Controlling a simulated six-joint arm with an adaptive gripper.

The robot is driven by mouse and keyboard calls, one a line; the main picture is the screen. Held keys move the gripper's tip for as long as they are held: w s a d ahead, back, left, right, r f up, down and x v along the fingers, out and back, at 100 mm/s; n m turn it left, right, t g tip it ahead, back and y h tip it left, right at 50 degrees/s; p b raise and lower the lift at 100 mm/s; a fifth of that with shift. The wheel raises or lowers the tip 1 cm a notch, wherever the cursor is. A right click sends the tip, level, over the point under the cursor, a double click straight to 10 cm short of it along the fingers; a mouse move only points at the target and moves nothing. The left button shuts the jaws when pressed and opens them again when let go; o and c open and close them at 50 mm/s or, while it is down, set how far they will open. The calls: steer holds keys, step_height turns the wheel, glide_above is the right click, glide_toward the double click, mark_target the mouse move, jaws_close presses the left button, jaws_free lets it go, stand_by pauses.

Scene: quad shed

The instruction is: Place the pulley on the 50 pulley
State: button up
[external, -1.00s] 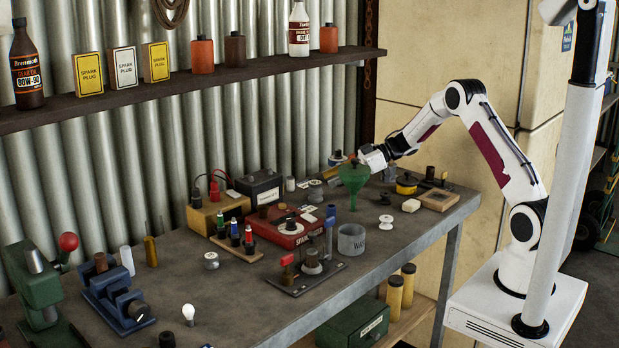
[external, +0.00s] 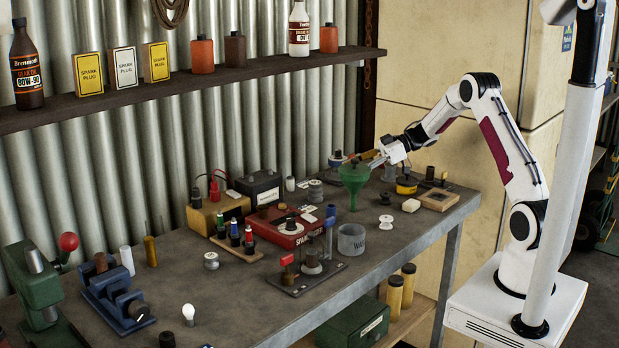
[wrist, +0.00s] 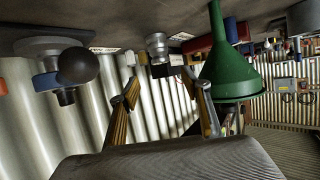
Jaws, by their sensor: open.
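A grey metal spool-like pulley (external: 315,192) stands at the back of the bench. It shows in the wrist view (wrist: 157,45) with stacked rims; I cannot tell whether it is one piece or two. A white pulley (external: 386,222) stands at the bench's right front, and another pale one (external: 211,260) stands left of centre. No "50" marking is readable. My gripper (external: 370,158) is behind and above the green funnel, right of the grey pulley and apart from it. In the wrist view my gripper (wrist: 164,104) has its fingers spread, with nothing between them.
The green funnel (external: 354,177) stands close to my gripper; it fills the right of the wrist view (wrist: 228,72). A red box (external: 291,230), black battery (external: 260,187) and grey cup (external: 351,242) stand nearby. A black knob (wrist: 78,65) is at the wrist view's left.

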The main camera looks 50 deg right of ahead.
steer(key=w+d+r+m+t+h, duration=0.1)
steer(key=w+r+m+t+h, duration=0.15)
steer(key=r, duration=0.55)
steer(key=w+r+m+t+h, duration=0.1)
steer(key=w+r+t+h, duration=0.2)
steer(key=r, duration=0.5)
steer(key=s+d+r+m+h, duration=0.35)
steer(key=s+r+h, duration=0.35)
steer(key=s, duration=0.3)
steer(key=s+a+f+m+g, duration=0.1)
steer(key=s+a+f, duration=0.3)
steer(key=s, duration=0.8)
steer(key=s+a+f+m+g+y, duration=0.1)
steer(key=s+a+f+g, duration=0.3)
steer(key=s, duration=0.8)
steer(key=s+a+f+m+g, duration=0.1)
steer(key=s+a+f+g, duration=0.2)
steer(key=s, duration=1)
steer(key=shift+a+f+m, duration=0.4)
steer(key=shift+a+f, duration=0.3)
steer(key=shift+a, duration=0.25)
